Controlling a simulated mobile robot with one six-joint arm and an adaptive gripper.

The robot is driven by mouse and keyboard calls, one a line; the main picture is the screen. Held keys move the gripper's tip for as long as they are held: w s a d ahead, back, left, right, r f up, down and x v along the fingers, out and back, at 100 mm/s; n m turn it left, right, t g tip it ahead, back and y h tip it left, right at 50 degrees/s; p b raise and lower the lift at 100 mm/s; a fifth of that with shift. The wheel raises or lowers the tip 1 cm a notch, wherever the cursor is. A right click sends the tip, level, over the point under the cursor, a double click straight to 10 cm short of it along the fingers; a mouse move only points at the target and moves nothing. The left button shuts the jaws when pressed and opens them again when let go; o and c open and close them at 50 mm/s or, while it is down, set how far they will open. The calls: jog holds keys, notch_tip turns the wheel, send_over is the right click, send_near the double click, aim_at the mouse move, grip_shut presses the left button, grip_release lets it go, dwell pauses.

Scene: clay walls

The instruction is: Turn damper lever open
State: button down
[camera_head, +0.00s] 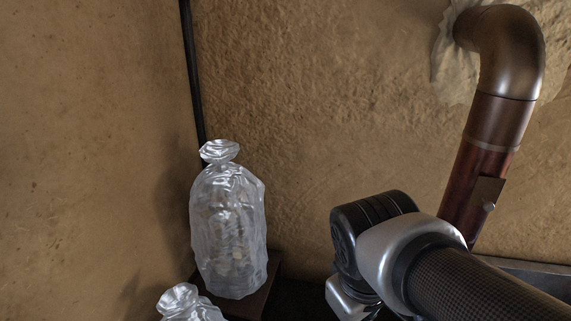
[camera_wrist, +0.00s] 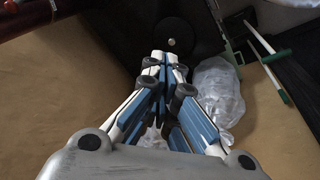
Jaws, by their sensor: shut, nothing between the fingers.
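A dark red-brown stovepipe (camera_head: 497,122) with an elbow at the top runs into the clay wall at the right of the head view. My arm crosses in front of the pipe's lower part. In the wrist view my gripper (camera_wrist: 165,62) has its blue-and-white fingers together with nothing between them. A dark red pipe part (camera_wrist: 48,14) shows at the top left there, apart from the fingers. The head view hides my fingertips.
A tied clear plastic bag (camera_head: 229,230) stands in the corner on a dark surface, with a second bag (camera_head: 188,304) in front. A bag (camera_wrist: 216,95) lies right of my fingers in the wrist view. A green-and-white stick (camera_wrist: 266,64) is farther right.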

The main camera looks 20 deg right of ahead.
jog(key=s+d+f+n+g+h+b, duration=0.1)
jog(key=d+f+n+g+h+b, duration=0.1)
jog(key=d+f+n+g+h, duration=0.35)
jog(key=w+d+f+n+g+h, duration=0.2)
jog(key=w+d+f+n+h, duration=0.4)
jog(key=n, duration=0.7)
jog(key=w+d+f+n+g+h, duration=0.1)
jog(key=w+d+f+n+h, duration=0.2)
jog(key=w+f+n+h, duration=0.7)
jog(key=s+d+r+n+y, duration=0.1)
jog(key=s+d+r, duration=0.2)
jog(key=d, duration=0.3)
jog(key=s+d+r+n+y+b, duration=0.1)
jog(key=s+d+r, duration=0.2)
jog(key=d, duration=0.3)
jog(key=shift+s+d+r, duration=0.2)
jog(key=shift+s+r, duration=0.2)
jog(key=shift+s, duration=0.1)
jog(key=shift+r, duration=0.1)
